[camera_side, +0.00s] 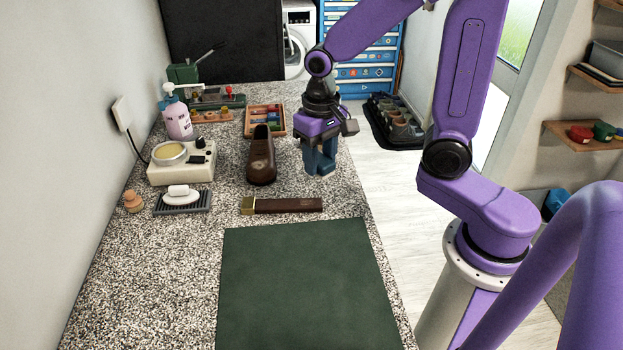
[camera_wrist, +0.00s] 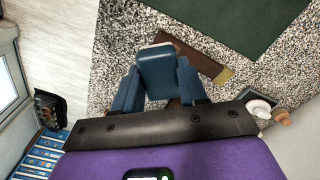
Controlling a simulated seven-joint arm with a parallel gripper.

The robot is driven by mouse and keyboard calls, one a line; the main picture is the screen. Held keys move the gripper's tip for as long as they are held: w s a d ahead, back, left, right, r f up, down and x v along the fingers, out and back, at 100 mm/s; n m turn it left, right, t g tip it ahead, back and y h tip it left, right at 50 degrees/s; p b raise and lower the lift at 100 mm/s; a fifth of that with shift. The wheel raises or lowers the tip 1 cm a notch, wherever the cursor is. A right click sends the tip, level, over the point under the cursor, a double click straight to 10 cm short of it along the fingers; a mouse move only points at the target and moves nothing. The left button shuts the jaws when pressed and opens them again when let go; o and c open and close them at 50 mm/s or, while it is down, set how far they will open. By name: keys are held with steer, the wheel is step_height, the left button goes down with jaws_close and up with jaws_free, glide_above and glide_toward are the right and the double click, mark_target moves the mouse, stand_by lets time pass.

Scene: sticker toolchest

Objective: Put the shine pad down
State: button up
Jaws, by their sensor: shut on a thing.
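The shine pad (camera_wrist: 156,72) is a blue block with a pale edge. In the wrist view it sits between the two blue fingers of my gripper (camera_wrist: 158,88), which is shut on it. In the side view my gripper (camera_side: 319,165) points down near the right edge of the speckled counter, right of a brown shoe (camera_side: 262,160). The pad (camera_side: 325,170) is mostly hidden among the similarly coloured fingers there. I cannot tell whether the pad touches the counter.
A brown bar with a brass end (camera_side: 285,205) lies in front, before a dark green mat (camera_side: 300,285). A wooden tray (camera_side: 281,131) is behind the shoe. Left stand a cream device (camera_side: 182,170), soap on a dish (camera_side: 182,194) and a pump bottle (camera_side: 178,122). Bare counter lies left of the mat.

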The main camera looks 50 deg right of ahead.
steer(key=s+d+r+m, duration=0.3)
steer(key=s+d+m, duration=0.3)
steer(key=d+m, duration=0.15)
steer(key=shift+n, duration=0.25)
steer(key=w+f, duration=0.3)
steer(key=w, duration=0.1)
steer(key=w+d+f, duration=0.1)
steer(key=w+f, duration=0.2)
steer(key=w, duration=0.1)
steer(key=w+d+f, duration=0.1)
steer(key=w+f, duration=0.2)
steer(key=w, duration=0.2)
steer(key=shift+d+f, duration=0.1)
steer(key=shift+f, duration=0.2)
steer(key=shift+w+f, duration=0.25)
steer(key=shift+f, duration=1.7)
steer(key=shift+f, duration=0.1)
steer(key=o, duration=0.9)
